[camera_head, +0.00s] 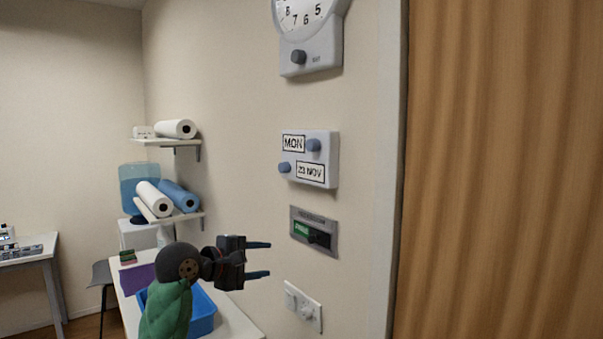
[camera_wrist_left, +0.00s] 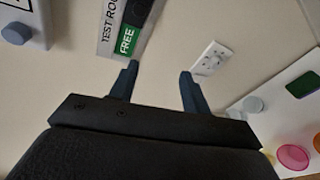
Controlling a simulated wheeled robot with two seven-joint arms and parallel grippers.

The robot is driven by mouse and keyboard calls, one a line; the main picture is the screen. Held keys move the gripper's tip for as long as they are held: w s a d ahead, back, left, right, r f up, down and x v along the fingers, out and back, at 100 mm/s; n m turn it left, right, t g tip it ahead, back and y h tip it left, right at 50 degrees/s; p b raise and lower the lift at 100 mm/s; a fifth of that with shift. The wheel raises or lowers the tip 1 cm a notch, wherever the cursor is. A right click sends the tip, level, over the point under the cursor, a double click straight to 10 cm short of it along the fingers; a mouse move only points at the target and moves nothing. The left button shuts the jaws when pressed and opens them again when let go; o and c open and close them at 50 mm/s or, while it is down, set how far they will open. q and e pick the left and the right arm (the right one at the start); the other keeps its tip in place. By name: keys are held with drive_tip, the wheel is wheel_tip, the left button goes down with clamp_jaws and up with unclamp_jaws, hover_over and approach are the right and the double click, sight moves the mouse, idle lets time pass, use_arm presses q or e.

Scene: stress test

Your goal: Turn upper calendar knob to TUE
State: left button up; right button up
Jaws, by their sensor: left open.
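The calendar box (camera_head: 309,158) is a white panel on the wall, above the middle of the head view. Its upper window (camera_head: 293,143) reads MON, and the upper blue-grey knob (camera_head: 314,145) sits right of it. The lower window (camera_head: 311,171) reads 23 NOV, with the lower knob (camera_head: 285,167) at its left. In the left wrist view, a corner of a white box with a blue-grey knob (camera_wrist_left: 16,33) shows at the upper left. My left gripper (camera_head: 264,260) is open and empty, below and left of the calendar. It also shows in the left wrist view (camera_wrist_left: 157,78).
A clock (camera_head: 311,42) with a knob hangs above the calendar. A sign reading FREE (camera_head: 314,232) and a socket plate (camera_head: 303,306) are below it. A blue bin (camera_head: 203,312) sits on a table behind my left arm. Shelves with rolls (camera_head: 174,129) stand left; a wooden panel (camera_head: 500,170) is right.

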use_arm(q)
wheel_tip(320, 180, up, 12)
drive_tip(key=d+n+h, duration=0.1)
drive_tip(key=d+h, duration=0.1)
drive_tip(key=n+g+h, duration=0.1)
drive_tip(key=h, duration=0.1)
approach(309, 146)
drive_tip(key=p+x, duration=0.2)
drive_tip(key=x, duration=0.4)
drive_tip(key=shift+w+d+r+p, duration=0.1)
drive_tip(key=shift+d+r+p, duration=0.05)
drive_tip(key=shift+p, duration=0.25)
drive_tip(key=shift+p+x, duration=0.3)
drive_tip(key=shift+x, duration=0.6)
use_arm(e)
drive_tip(key=s+d+f, duration=0.1)
drive_tip(key=s+f, duration=0.2)
drive_tip(key=f, duration=0.5)
drive_tip(key=s+d+f, duration=0.1)
drive_tip(key=s+f, duration=0.3)
drive_tip(key=f, duration=0.4)
drive_tip(key=shift+d+f, duration=0.15)
drive_tip(key=shift+f, duration=0.2)
use_arm(q)
drive_tip(key=c, duration=1)
use_arm(e)
drive_tip(key=shift+s+d, duration=0.1)
drive_tip(key=shift+s, duration=0.05)
